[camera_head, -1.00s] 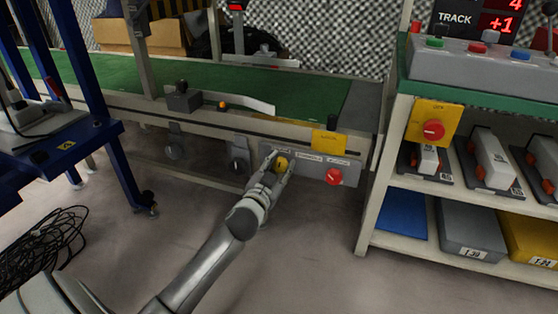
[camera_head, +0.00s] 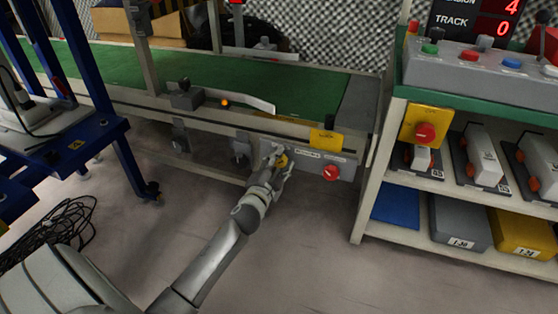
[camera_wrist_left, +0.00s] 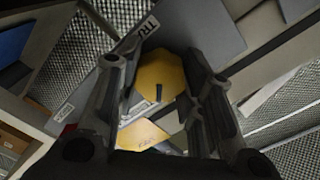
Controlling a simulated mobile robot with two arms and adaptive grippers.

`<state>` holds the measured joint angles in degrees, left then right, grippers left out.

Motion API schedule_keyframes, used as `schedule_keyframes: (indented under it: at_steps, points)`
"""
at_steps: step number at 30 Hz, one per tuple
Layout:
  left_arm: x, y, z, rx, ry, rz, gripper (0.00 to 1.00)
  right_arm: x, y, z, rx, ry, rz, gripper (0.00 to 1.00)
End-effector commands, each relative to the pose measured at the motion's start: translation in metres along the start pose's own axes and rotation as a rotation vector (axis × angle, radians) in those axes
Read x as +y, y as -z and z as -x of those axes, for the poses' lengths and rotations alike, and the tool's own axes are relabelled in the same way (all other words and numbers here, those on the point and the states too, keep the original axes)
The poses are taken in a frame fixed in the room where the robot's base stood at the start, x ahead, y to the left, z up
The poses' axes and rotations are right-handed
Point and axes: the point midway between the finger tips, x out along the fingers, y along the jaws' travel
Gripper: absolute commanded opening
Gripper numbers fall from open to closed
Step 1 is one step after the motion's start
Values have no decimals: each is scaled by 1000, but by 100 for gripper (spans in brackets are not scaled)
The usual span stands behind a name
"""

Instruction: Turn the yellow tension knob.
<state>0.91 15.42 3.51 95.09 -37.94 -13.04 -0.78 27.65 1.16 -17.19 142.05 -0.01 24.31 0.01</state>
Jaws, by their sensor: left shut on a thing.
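The yellow tension knob (camera_head: 282,161) is on the grey panel on the side of the conveyor, partly hidden by my left gripper in the head view. In the left wrist view the knob (camera_wrist_left: 160,80) is a yellow disc with a dark pointer mark, between the two fingers. My left gripper (camera_head: 277,160) is shut on the knob; it also shows in the left wrist view (camera_wrist_left: 155,95). A red display (camera_head: 497,18) reads 4 above, and TRACK 0 below. My right gripper is not in view.
A red knob (camera_head: 331,173) sits right of the yellow one on the panel, below a yellow plate (camera_head: 325,140). A shelf unit (camera_head: 372,165) stands at right. A blue frame (camera_head: 110,130) stands at left, with black cables (camera_head: 55,228) on the floor.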

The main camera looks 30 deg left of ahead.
Motion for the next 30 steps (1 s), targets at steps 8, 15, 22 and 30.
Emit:
schedule_keyframes:
  at_steps: [8,15,22,30]
  points:
    - [1,2,0,4,-1,-6,12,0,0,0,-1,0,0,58]
    - [1,2,0,4,-1,-5,47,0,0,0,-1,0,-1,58]
    - [0,1,0,2,-1,-6,58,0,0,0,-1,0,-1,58]
    - [1,0,5,1,-1,-6,58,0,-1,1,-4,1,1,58]
